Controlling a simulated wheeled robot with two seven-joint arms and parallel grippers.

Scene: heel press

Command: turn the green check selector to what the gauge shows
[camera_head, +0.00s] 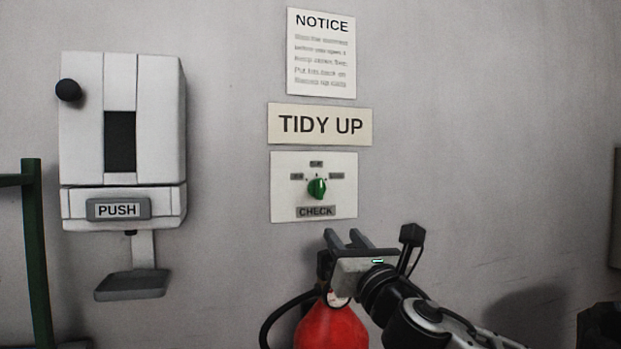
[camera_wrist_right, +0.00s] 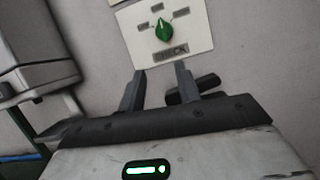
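The green check selector (camera_head: 317,188) is a knob on a white plate (camera_head: 286,207) on the wall, with three small labels around its top and a CHECK label below. The selector also shows in the right wrist view (camera_wrist_right: 164,30), beyond the fingers. My right gripper (camera_head: 345,236) is just below the plate, apart from the selector. Its two fingers are spread with nothing between them, also in the right wrist view (camera_wrist_right: 157,88). A red extinguisher (camera_head: 331,330) stands below, its top and gauge largely hidden behind my right gripper; I cannot read a gauge. My left gripper is not in view.
A white dispenser (camera_head: 150,120) with a PUSH bar and a tray below hangs on the wall to the left. A TIDY UP sign (camera_head: 320,125) and a NOTICE sheet (camera_head: 321,55) are above the plate. A dark green frame (camera_head: 35,250) stands at the left edge. The wall right of the plate is bare.

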